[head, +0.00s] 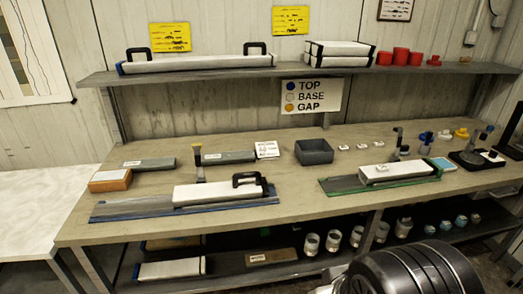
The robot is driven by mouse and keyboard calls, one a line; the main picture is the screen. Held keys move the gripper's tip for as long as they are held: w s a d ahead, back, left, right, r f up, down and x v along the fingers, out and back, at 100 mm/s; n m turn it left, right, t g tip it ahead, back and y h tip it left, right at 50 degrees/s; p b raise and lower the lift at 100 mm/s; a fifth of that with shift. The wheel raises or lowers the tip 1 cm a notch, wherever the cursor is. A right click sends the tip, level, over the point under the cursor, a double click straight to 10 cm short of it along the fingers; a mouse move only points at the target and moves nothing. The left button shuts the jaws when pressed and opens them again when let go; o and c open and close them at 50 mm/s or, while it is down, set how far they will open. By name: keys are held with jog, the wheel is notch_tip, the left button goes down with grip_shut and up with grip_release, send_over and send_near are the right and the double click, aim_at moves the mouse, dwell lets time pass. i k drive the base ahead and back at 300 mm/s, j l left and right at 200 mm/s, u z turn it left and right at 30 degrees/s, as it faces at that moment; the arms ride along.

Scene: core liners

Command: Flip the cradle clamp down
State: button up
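A long grey cradle with blue edges (135,208) lies on the bench at left centre, with a white core liner (205,194) on its right part. A dark upright post with a yellow top (198,162) stands at the liner's back left end; it looks like a raised clamp arm. A black C-shaped bracket (251,181) sits at the liner's right end. I cannot tell for certain which is the cradle clamp. A second cradle with green edges (345,184) holds a white liner (395,171) at right. My gripper is not in view.
A dark open box (314,152) stands between the cradles. Grey core pieces (152,164) and an orange box (110,181) lie at left. Stands and small coloured parts crowd the right end. A shelf (200,72) runs above the bench. My dark arm part shows at bottom right.

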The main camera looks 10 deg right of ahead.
aim_at(400, 130)
jog(key=i+l+z, duration=0.25)
jog(key=i+l, duration=0.4)
jog(key=l, duration=0.25)
jog(key=i+l+z, duration=0.25)
jog(key=i+l, duration=0.5)
